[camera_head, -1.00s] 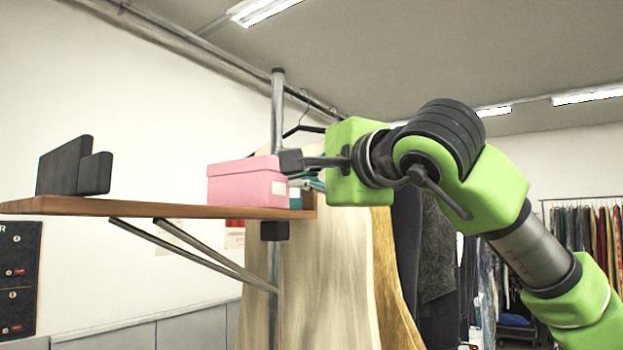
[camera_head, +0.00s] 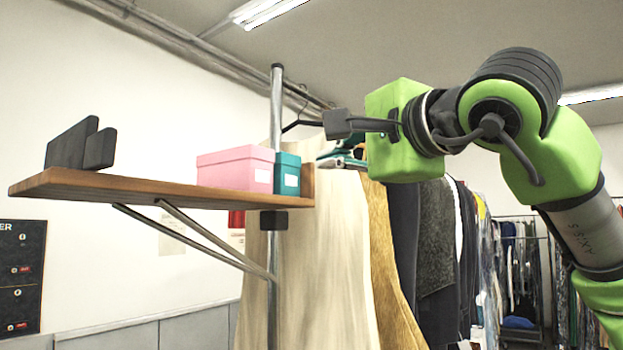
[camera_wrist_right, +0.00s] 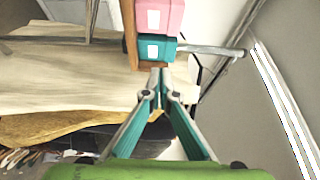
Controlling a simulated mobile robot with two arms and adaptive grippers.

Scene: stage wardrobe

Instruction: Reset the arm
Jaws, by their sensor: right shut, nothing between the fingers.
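My right arm comes in from the right in the head view. Its right gripper (camera_head: 340,124) points left, in the air right of the shelf's end and a little above the boxes. In the right wrist view the fingers (camera_wrist_right: 161,92) meet at their tips, with nothing between them. The pink box (camera_head: 235,168) and the teal box (camera_head: 287,174) stand side by side at the right end of the wooden shelf (camera_head: 120,190), apart from the gripper. Both boxes also show in the wrist view, beyond the fingertips. My left gripper is not in view.
A dark grey bookend-like object (camera_head: 73,146) stands at the shelf's left end. A metal post (camera_head: 276,110) and a rail with hanging garments (camera_head: 340,250) stand below and behind my arm. A second clothes rack is at the far right. The air above the shelf is free.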

